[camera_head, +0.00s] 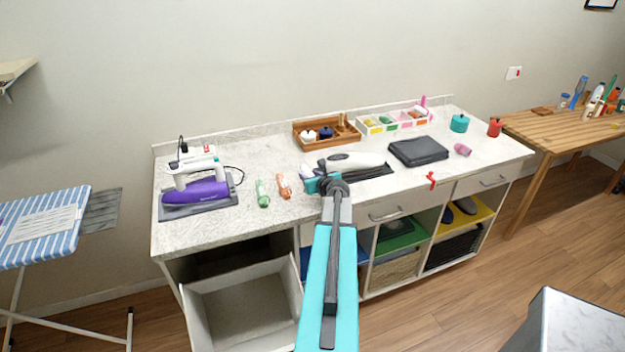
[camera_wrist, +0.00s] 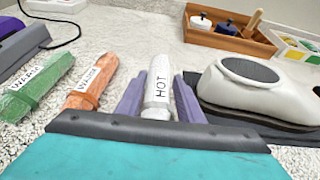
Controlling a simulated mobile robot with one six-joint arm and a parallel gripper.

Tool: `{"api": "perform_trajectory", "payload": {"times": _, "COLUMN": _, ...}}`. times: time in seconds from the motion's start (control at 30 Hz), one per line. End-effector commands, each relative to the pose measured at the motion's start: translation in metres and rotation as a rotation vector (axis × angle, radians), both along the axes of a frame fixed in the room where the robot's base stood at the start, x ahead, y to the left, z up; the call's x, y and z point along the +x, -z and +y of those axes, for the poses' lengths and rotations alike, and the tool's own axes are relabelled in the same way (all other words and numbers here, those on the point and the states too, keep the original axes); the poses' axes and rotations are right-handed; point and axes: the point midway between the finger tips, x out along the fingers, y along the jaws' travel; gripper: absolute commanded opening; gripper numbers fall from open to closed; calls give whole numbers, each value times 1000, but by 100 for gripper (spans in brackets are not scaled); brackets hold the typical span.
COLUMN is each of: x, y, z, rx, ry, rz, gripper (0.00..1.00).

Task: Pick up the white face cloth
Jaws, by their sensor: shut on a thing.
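The white face cloth is a rolled white cloth (camera_wrist: 157,92) with a band reading "HOT", seen between my fingers in the wrist view. In the head view its end (camera_head: 305,171) shows just past my gripper (camera_head: 322,184), most of it hidden. My gripper, with purple fingers on both sides of the roll in the wrist view (camera_wrist: 159,98), is shut on it over the speckled countertop (camera_head: 240,222). I cannot tell whether the roll is clear of the surface.
A green roll (camera_head: 262,193) and an orange roll (camera_head: 283,186) lie left of my gripper. A purple iron (camera_head: 196,190) stands further left. A wooden tray (camera_head: 327,132) is behind. An open drawer (camera_head: 240,300) juts out below.

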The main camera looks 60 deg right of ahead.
Motion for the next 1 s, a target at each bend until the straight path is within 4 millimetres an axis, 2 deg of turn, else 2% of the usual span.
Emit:
{"api": "perform_trajectory", "payload": {"times": 0.13, "x": 0, "y": -17, "z": 0, "rx": -2, "ry": 0, "rz": -2, "gripper": 12}}
{"api": "perform_trajectory", "payload": {"times": 0.8, "x": -76, "y": -24, "z": 57, "rx": -1, "ry": 1, "rz": -1, "gripper": 12}}
{"api": "perform_trajectory", "payload": {"times": 1.0, "x": -93, "y": -26, "z": 69, "rx": -1, "ry": 0, "rz": -1, "gripper": 12}}
